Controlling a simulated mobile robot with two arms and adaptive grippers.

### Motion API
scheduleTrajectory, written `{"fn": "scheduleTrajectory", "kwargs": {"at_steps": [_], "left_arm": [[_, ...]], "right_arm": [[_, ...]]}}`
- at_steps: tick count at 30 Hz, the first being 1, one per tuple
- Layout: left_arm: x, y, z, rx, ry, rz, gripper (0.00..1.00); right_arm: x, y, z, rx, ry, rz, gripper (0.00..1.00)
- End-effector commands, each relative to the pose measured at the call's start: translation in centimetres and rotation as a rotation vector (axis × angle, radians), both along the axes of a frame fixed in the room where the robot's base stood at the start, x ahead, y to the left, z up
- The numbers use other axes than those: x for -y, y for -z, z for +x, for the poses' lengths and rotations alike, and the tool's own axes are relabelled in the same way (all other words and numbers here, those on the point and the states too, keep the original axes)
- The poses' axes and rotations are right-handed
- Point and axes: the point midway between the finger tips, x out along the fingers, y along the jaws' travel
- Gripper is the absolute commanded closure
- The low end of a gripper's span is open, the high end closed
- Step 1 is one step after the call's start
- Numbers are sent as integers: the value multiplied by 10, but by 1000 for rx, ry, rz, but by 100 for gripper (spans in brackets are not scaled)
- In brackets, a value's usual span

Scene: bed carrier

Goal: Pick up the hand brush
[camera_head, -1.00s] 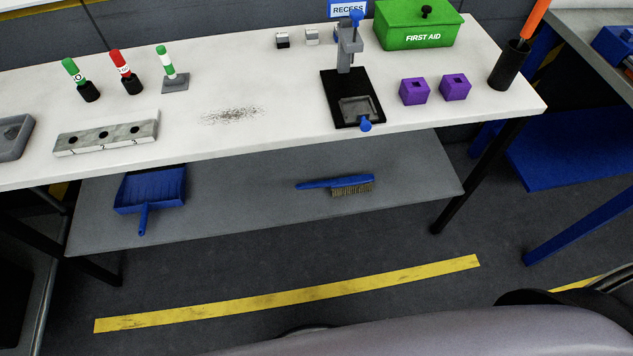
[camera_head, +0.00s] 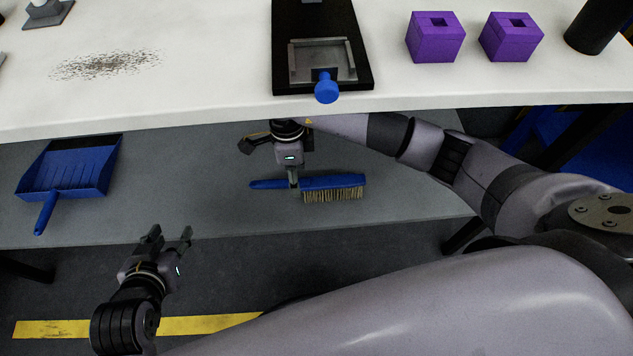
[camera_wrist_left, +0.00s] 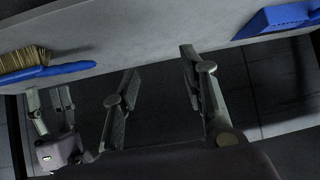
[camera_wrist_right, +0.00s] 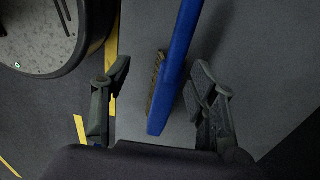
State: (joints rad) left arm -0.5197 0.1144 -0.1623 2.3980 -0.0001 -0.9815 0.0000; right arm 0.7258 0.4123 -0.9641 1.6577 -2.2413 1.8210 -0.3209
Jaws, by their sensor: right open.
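The hand brush (camera_head: 335,181), with a blue handle and tan bristles, lies on the grey lower shelf. My right gripper (camera_head: 278,168) is at the brush's handle, under the tabletop edge. In the right wrist view the blue handle (camera_wrist_right: 180,62) runs between the open fingers of this gripper (camera_wrist_right: 160,78), with bristles on its left side; whether a finger touches it I cannot tell. My left gripper (camera_head: 170,236) is open and empty in front of the shelf, lower left. The left wrist view shows the brush (camera_wrist_left: 55,70) at upper left, away from the left gripper's fingers (camera_wrist_left: 160,65).
A blue dustpan (camera_head: 75,165) lies on the shelf (camera_head: 200,200) to the left. The white tabletop (camera_head: 200,85) overhangs the shelf. On it stand a black fixture (camera_head: 362,70) with a blue knob and two purple blocks (camera_head: 435,45). The shelf between dustpan and brush is clear.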

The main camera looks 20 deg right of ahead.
Motion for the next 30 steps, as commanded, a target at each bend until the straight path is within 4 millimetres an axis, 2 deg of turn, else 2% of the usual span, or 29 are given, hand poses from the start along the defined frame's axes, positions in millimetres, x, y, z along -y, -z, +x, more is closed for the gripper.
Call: {"fn": "scheduleTrajectory", "kwargs": {"at_steps": [3,6,14,24,30], "left_arm": [[1,-12,0,44,1,-9,60],[4,-24,8,103,6,-23,60],[11,-42,22,212,13,-49,60],[25,-94,47,515,32,-122,60],[28,-110,50,589,37,-141,60]], "right_arm": [[19,0,9,56,-30,-99,47],[24,7,9,65,-34,-120,47],[25,22,8,63,-32,-118,47],[30,60,2,63,-32,-116,47],[31,68,2,63,-32,-116,47]]}}
